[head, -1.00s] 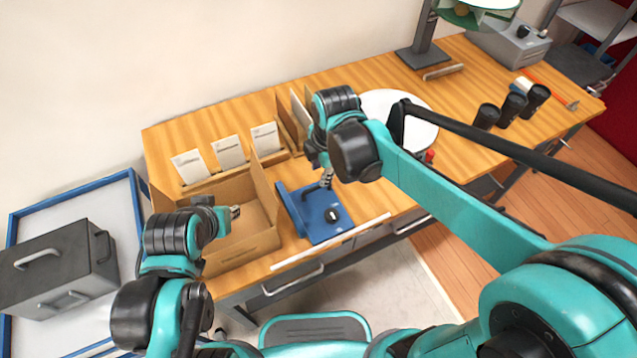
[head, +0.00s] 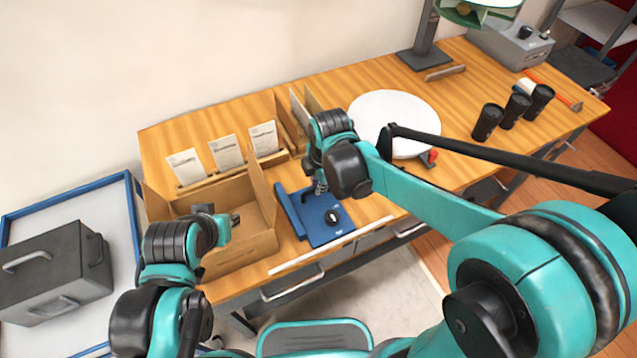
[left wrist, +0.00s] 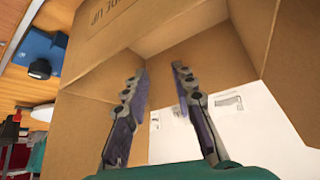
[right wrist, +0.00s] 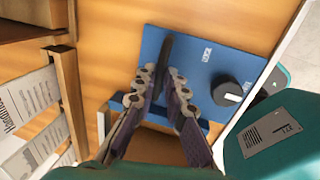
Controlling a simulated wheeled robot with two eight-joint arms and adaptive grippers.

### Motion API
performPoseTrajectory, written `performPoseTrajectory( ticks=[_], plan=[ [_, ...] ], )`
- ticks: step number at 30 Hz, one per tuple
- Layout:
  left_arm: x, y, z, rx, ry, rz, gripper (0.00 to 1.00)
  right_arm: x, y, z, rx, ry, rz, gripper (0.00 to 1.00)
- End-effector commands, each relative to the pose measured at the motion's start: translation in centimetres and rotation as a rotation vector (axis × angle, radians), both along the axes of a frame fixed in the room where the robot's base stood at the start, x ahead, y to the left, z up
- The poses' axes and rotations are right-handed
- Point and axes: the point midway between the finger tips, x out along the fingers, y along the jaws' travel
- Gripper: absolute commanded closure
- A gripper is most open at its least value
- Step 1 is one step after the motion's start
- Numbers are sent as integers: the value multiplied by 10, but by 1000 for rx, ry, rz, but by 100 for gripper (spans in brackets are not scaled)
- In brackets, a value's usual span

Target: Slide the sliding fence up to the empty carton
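The empty carton (head: 235,252) is an open brown cardboard box at the table's front left. The sliding fence (head: 288,212) is the upright blue edge of a blue plate (head: 326,232) with a black knob (right wrist: 234,92), just right of the carton. My right gripper (head: 320,187) is low over the plate. In the right wrist view its fingertips (right wrist: 161,76) flank a dark upright bar with narrow gaps; contact is unclear. My left gripper (left wrist: 160,76) is open and empty at the carton, whose inner walls (left wrist: 105,85) surround it in the left wrist view.
White printed cards (head: 226,151) stand in holders behind the carton. A round white disc (head: 400,112) and several black cups (head: 488,121) are further right. A pale strip (head: 330,246) runs along the table's front edge. A grey box (head: 55,270) is at far left.

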Motion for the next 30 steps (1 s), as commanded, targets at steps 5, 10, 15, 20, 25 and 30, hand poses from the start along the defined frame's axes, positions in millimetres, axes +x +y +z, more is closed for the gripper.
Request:
performPoseTrajectory(
  ticks=[5, 10, 15, 20, 25, 30],
  plan=[
    [0, 0, 0, 0, 0, 0, 74, 0, 0, 0, 0, 0, 0, 100],
    [0, 0, 2, 0, 0, 0, 74, -5, 13, 1, 0, 0, 5, 100],
    [0, 0, 7, 0, 0, 0, 74, -20, 49, 1, 0, 0, 8, 100],
    [0, 0, 9, 0, 0, 0, 74, -29, 72, 0, 1, 0, 4, 100],
    [0, 0, 8, 0, 0, 0, 74, -31, 75, 0, 2, 1, 0, 100],
    [0, 0, 8, 0, 0, 0, 74, -31, 75, 0, 2, 1, 0, 100]
  ],
)
